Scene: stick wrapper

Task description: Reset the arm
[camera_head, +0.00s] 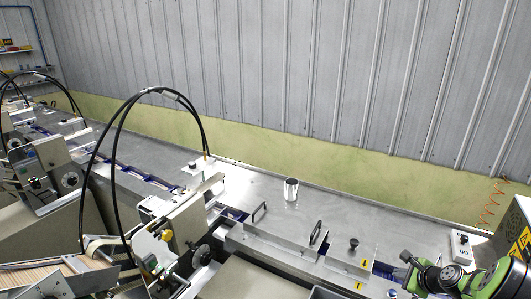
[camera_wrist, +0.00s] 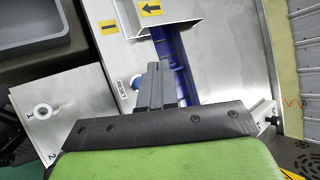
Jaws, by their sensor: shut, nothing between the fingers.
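My gripper (camera_wrist: 159,72) shows in the wrist view with its two grey fingers together and nothing between them. It is above a steel machine top with a blue channel (camera_wrist: 186,75) running below the fingers. A blue knob (camera_wrist: 137,83) beside a RESET label is just left of the fingers; I cannot tell whether they touch it. In the head view my green and black arm (camera_head: 440,277) reaches in at the lower right, and my fingertips cannot be made out there.
A steel cup (camera_head: 291,189) stands on the metal table (camera_head: 225,178). Metal guards with handles (camera_head: 316,233) and a black knob (camera_head: 353,244) are left of my arm. A control box (camera_head: 462,247) is at right. Black cables (camera_head: 120,112) arch over the machine at left.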

